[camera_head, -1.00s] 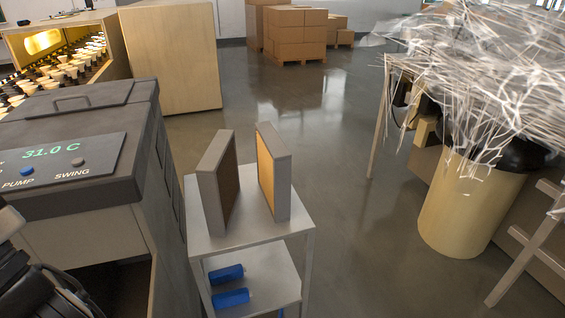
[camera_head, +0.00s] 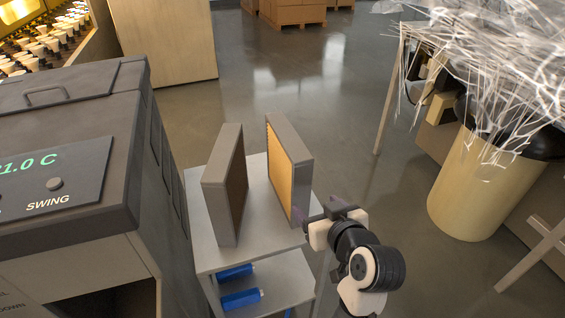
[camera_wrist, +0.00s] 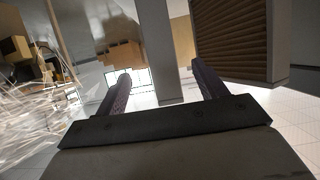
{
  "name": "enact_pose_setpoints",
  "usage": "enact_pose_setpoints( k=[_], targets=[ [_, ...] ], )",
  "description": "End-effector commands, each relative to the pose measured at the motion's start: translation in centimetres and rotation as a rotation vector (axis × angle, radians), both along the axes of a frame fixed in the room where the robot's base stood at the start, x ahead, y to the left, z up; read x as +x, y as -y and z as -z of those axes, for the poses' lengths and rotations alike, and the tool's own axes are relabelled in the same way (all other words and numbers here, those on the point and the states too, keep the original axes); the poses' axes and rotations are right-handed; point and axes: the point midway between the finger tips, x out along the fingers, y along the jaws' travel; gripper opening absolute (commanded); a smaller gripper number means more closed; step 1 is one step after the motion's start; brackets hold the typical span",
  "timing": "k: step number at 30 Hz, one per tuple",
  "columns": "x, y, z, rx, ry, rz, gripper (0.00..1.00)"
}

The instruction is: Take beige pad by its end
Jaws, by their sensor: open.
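The beige pad (camera_head: 290,165) is a thin upright panel with a grey frame and a yellowish-beige ribbed face, standing on the right of the small cart's top. My gripper (camera_head: 321,209) is at its near end, with the fingers apart. In the wrist view, the grey end of the beige pad (camera_wrist: 155,50) shows between the two fingers of my gripper (camera_wrist: 161,76), with gaps on both sides. I cannot tell how far the fingers reach past the end. A similar pad with a brown ribbed face (camera_head: 225,185) stands to its left, and its ribbed face (camera_wrist: 232,38) shows right of the fingers.
The grey cart (camera_head: 266,235) has blue cylinders (camera_head: 240,298) on its lower shelf. A dark machine with a display (camera_head: 70,170) stands close on the left. A tan bin with white strands (camera_head: 480,190) stands right. Open floor (camera_head: 340,110) lies behind the cart.

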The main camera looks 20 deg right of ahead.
Motion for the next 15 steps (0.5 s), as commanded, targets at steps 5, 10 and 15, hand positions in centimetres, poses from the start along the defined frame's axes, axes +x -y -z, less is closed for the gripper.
enact_pose_setpoints(
  k=[5, 10, 15],
  targets=[
    [2.9, -0.3, 1.4, 0.0, 0.0, -0.006, 0.71],
    [5.9, -0.4, 2.4, 0.002, -0.001, -0.006, 0.71],
    [7.4, -0.4, 3.0, 0.0, 0.0, -0.003, 0.71]
  ],
)
